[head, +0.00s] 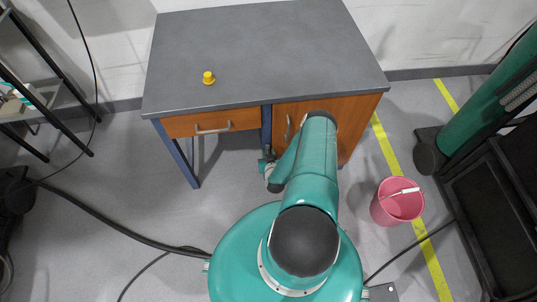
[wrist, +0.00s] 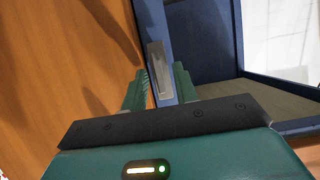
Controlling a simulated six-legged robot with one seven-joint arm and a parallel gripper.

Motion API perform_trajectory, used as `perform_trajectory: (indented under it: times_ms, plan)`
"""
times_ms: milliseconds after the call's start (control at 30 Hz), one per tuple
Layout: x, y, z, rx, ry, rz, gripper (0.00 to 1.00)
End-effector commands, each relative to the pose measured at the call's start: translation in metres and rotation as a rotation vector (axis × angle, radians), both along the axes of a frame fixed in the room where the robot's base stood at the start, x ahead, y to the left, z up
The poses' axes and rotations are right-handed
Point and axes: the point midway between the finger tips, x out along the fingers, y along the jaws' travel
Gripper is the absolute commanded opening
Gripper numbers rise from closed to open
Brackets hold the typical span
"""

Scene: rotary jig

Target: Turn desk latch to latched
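The desk (head: 260,45) has a grey top, a wooden drawer and a wooden cabinet door (head: 310,118). In the wrist view a narrow grey metal piece (wrist: 157,72), which looks like the latch, stands upright on the blue frame post (wrist: 183,35) beside the wooden panel (wrist: 65,60). My gripper (wrist: 160,84) is open, with one fingertip on each side of the metal piece's lower part. I cannot tell whether they touch it. In the head view my gripper (head: 268,158) is low in front of the desk, by the blue post, and the latch cannot be made out.
A yellow knob-like object (head: 208,77) stands on the desktop. The drawer (head: 210,122) is left of the post, with open space below. A pink bucket (head: 398,201) stands on the floor at right. A dark cable (head: 110,222) crosses the floor at left.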

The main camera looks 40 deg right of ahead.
Motion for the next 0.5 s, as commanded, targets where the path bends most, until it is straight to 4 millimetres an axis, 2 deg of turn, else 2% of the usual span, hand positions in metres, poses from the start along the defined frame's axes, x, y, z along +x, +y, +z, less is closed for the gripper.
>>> perform_trajectory:
  times_ms: [33,167,200,500]
  plan:
    - [-0.0001,0.0000,0.0000,0.000,0.000,0.000,0.29]
    - [-0.0002,0.0000,0.0001,0.000,0.000,0.000,0.04]
    - [-0.0003,0.0001,0.0001,0.000,0.000,0.000,0.00]
    - [-0.0005,-0.0003,0.0002,0.019,-0.013,0.000,0.00]
